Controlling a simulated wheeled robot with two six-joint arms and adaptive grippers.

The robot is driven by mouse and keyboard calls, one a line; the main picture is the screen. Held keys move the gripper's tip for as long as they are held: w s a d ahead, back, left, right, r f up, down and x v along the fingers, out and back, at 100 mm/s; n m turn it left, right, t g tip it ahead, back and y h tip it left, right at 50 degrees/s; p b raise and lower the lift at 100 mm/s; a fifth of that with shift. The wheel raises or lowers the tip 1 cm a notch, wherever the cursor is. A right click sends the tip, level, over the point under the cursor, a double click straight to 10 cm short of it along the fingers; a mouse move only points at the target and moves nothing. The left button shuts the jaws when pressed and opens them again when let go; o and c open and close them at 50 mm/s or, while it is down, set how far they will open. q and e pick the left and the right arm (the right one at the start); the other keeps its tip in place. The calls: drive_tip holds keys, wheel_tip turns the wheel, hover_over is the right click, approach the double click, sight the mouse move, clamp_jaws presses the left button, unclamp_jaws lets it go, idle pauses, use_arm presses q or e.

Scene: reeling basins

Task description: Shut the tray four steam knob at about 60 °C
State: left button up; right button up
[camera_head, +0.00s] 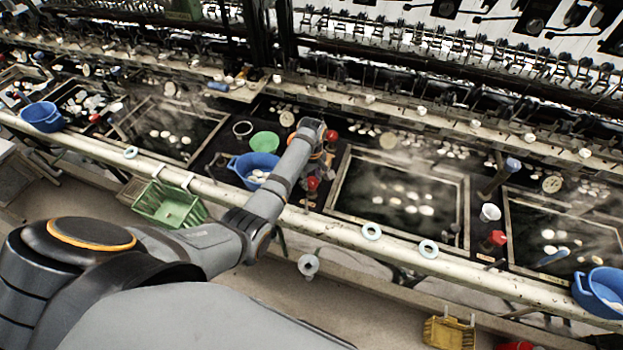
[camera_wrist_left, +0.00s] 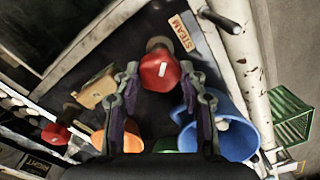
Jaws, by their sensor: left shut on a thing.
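A red steam knob (camera_wrist_left: 160,72) with a small white mark stands between the fingers of my left gripper (camera_wrist_left: 160,82), beside a "STEAM" label (camera_wrist_left: 183,32). The gripper is shut on it. In the head view my left gripper (camera_head: 317,165) reaches down at the knob (camera_head: 312,184), mostly hidden by my arm. The steaming tray (camera_head: 345,208) to its right holds pale cocoons in dark water. A round dial (camera_head: 388,140) sits at that tray's back edge; its reading is too small to make out. My right gripper is not in view.
A blue bowl (camera_head: 240,166) and a green bowl (camera_head: 264,141) stand left of my arm. Another red knob (camera_head: 331,136) is behind the gripper. A pale rail (camera_head: 330,226) runs along the front. Another tray (camera_head: 510,225) lies to the right.

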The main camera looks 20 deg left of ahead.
sight(311, 181)
use_arm(q)
drive_tip(key=o, duration=1.2)
drive_tip(key=shift+c, duration=0.2)
wheel_tip(311, 181, up, 12)
